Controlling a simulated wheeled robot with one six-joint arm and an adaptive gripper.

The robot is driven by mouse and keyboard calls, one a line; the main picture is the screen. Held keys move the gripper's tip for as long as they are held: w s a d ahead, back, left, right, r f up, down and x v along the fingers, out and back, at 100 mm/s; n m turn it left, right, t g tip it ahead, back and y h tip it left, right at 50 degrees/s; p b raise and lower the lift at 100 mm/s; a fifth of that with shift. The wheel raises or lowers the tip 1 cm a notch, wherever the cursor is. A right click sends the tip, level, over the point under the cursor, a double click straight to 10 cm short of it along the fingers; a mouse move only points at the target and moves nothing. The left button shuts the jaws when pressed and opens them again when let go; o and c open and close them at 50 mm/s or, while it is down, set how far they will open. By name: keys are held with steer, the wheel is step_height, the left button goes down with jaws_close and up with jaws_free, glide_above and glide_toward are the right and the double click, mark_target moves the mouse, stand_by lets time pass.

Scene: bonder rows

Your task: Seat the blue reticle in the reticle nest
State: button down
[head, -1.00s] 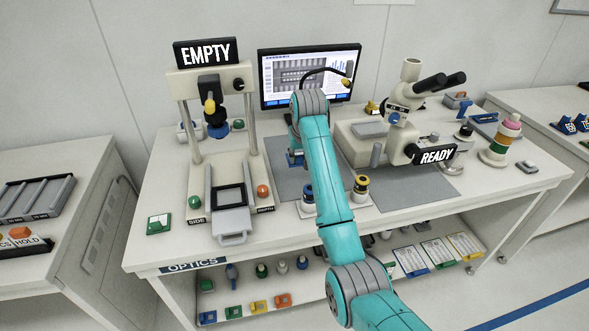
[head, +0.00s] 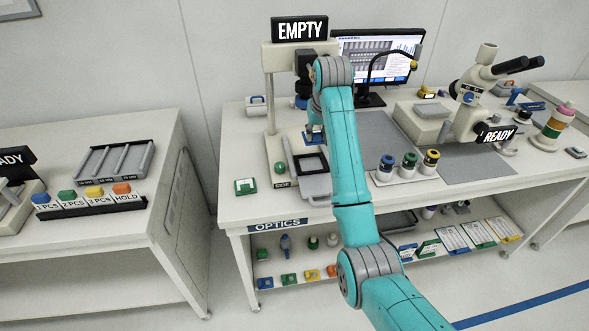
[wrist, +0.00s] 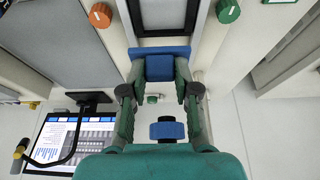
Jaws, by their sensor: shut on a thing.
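The blue reticle (wrist: 145,53), a flat blue plate with a block-shaped grip, is held between the fingers of my gripper (wrist: 160,72). In the head view part of it (head: 309,139) shows beside my arm, at the OPTICS bench station under the EMPTY sign. The reticle nest, seen as a black square frame (head: 297,166) on a grey slide, lies just in front of the reticle. In the wrist view the dark frame (wrist: 162,33) is just beyond the plate's edge. The reticle looks outside the frame; its height above the station cannot be told.
A green knob (wrist: 100,15) and an orange knob (wrist: 228,11) flank the nest. The station's optics head (head: 304,66) with a blue ring (wrist: 167,130) is close to my gripper. A monitor (head: 385,50), microscope (head: 470,100) and several capped holders (head: 409,160) stand to the right.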

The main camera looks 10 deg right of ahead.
steer(key=f, duration=0.5)
steer(key=shift+s+a, duration=0.1)
steer(key=shift+a, duration=0.3)
steer(key=shift+f, duration=2.45)
steer(key=c, duration=0.9)
jaws_free()
steer(key=shift+f, duration=0.1)
steer(key=shift+o, duration=0.2)
